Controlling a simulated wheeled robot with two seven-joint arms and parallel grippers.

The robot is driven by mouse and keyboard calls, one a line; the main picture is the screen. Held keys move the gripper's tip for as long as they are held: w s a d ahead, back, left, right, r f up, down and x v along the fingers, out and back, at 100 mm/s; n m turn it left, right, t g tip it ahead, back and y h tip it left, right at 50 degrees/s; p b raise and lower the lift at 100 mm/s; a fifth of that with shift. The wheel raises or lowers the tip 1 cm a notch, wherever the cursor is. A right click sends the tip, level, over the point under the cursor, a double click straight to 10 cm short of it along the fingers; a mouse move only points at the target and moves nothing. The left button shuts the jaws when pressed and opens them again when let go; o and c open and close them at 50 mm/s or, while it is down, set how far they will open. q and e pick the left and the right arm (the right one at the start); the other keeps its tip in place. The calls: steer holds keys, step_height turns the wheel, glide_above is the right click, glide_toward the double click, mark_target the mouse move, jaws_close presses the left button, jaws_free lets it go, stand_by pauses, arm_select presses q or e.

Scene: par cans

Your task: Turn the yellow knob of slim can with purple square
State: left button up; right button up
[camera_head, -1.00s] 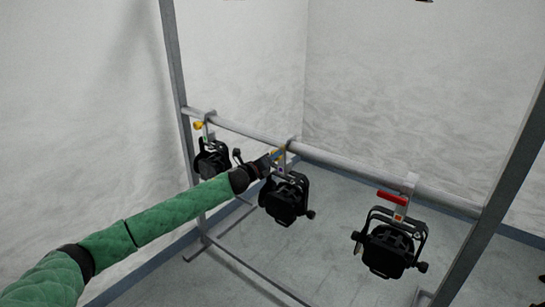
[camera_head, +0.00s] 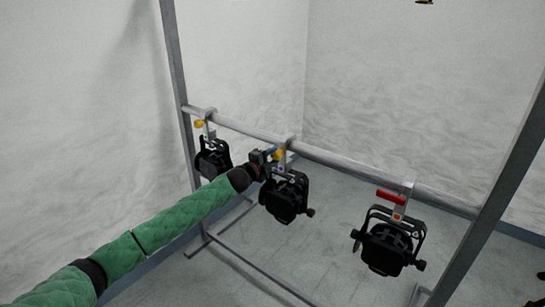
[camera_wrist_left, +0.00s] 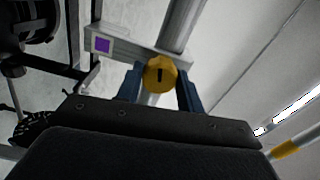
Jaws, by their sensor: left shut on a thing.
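The slim can with the purple square is the middle black can (camera_head: 285,200), hanging from the horizontal pipe. In the left wrist view its purple square (camera_wrist_left: 102,45) sits on the grey clamp bracket (camera_wrist_left: 135,48). Its yellow knob (camera_wrist_left: 160,75) shows a dark slot and sits between the two blue fingers of my left gripper (camera_wrist_left: 160,92). The gripper is shut on the knob. In the head view my left gripper (camera_head: 271,155) is at the clamp above the middle can, and the yellow knob (camera_head: 280,154) is partly hidden by it. My right gripper is not in view.
A can with a yellow knob (camera_head: 199,124) hangs to the left. A can with a red handle (camera_head: 391,197) hangs to the right. The horizontal pipe (camera_head: 340,161) runs between upright posts (camera_head: 178,80). Floor space around the stand is open.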

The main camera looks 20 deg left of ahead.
arm_select(q)
steer(key=shift+n, duration=2.3)
steer(key=shift+n+p, duration=0.3)
steer(key=shift+n, duration=1.6)
steer(key=n, duration=0.4)
steer(key=shift+f, duration=0.15)
steer(key=n, duration=0.3)
steer(key=shift+d, duration=0.1)
steer(key=n, duration=0.3)
steer(key=shift+n, duration=0.4)
steer(key=n, duration=0.2)
steer(key=shift+d+n+p, duration=0.1)
steer(key=shift+n+p, duration=0.2)
steer(key=shift+n, duration=1.2)
steer(key=shift+s+n, duration=0.1)
steer(key=shift+n, duration=0.4)
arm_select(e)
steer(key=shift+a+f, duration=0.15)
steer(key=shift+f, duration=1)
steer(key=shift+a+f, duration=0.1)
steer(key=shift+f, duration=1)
